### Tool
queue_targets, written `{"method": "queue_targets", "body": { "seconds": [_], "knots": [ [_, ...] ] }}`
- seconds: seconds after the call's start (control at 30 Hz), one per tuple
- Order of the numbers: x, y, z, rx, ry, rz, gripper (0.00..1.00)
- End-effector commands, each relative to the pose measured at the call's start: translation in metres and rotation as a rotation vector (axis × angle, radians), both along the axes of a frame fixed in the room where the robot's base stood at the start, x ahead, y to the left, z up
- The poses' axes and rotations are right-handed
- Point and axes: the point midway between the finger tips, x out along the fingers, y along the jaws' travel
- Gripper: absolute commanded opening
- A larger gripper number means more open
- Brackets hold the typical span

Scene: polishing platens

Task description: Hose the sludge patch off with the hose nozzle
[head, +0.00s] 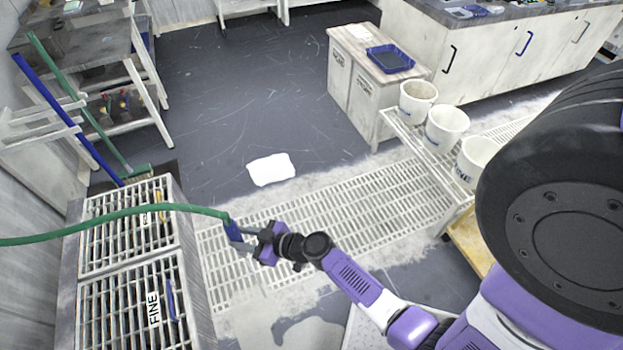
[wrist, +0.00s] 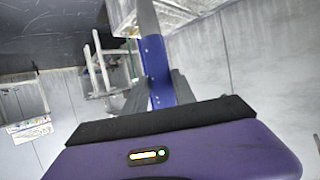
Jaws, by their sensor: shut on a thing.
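My gripper (head: 250,236) is shut on the blue hose nozzle (head: 233,230), held in the air near the right edge of the grated bench. A green hose (head: 130,211) runs from the nozzle to the left edge of the head view. The wrist view shows the blue nozzle (wrist: 156,71) upright beyond my purple gripper body. A bright white patch (head: 271,169) lies on the dark floor beyond the floor grating. I cannot tell which of these is the sludge patch.
White floor grating (head: 330,223) crosses the middle. Three white buckets (head: 446,126) stand on a rack at right. A cabinet with a blue tray (head: 390,59) stands behind. The dark floor at the back is open.

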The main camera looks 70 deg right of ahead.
Motion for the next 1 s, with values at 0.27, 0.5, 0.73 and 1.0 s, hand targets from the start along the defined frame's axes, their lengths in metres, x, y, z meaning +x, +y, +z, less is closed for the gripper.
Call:
{"method": "queue_targets", "body": {
  "seconds": [0.27, 0.5, 0.73, 1.0],
  "knots": [
    [-0.033, -0.111, -0.024, -0.002, -0.004, -0.024, 0.00],
    [-0.087, -0.208, -0.014, -0.005, -0.003, -0.026, 0.00],
    [-0.117, -0.246, 0.003, -0.003, -0.001, -0.033, 0.00],
    [-0.121, -0.250, 0.005, 0.000, 0.000, -0.033, 0.00]
  ]
}}
